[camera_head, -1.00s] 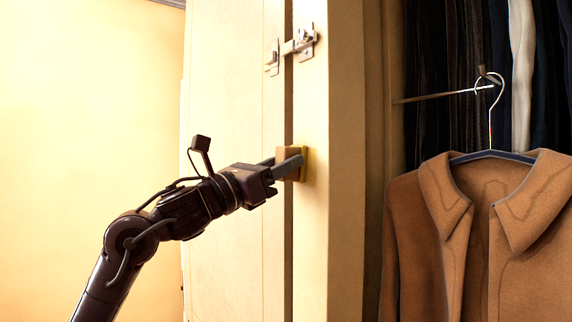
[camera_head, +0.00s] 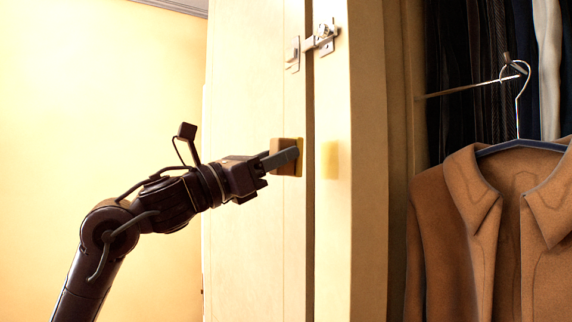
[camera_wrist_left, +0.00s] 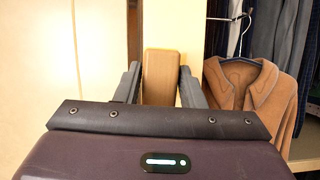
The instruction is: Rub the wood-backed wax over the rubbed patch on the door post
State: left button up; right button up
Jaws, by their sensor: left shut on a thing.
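My left gripper (camera_head: 281,158) is shut on the wood-backed wax (camera_head: 284,147), a small brown block with a yellow face turned to the right. In the head view the wax appears just left of the door post (camera_head: 340,240), with a visible gap between its yellow face and the post's patch. The rubbed patch (camera_head: 331,160) is a yellowish rectangle on the post's pale front face. In the left wrist view the wax's wooden back (camera_wrist_left: 160,75) stands between the two fingers, hiding its yellow face and the patch. My right gripper is not in view.
A pale door panel (camera_head: 245,240) is left of the post, with a metal latch (camera_head: 325,38) above the patch. To the right, a brown coat (camera_head: 480,230) hangs on a hanger (camera_head: 522,145) from a rod (camera_head: 460,90). A bare wall (camera_head: 90,110) is at left.

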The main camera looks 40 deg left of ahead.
pick_arm(q)
jog(key=shift+s, duration=0.1)
jog(key=shift+s+a+b, duration=0.3)
jog(key=shift+s+b, duration=0.15)
jog(key=shift+s, duration=0.15)
jog(key=shift+s+a+b, duration=0.25)
jog(key=shift+s+b, duration=0.2)
jog(key=shift+s, duration=0.15)
jog(key=shift+s+r, duration=0.1)
jog(key=shift+s, duration=0.15)
jog(key=shift+w, duration=0.15)
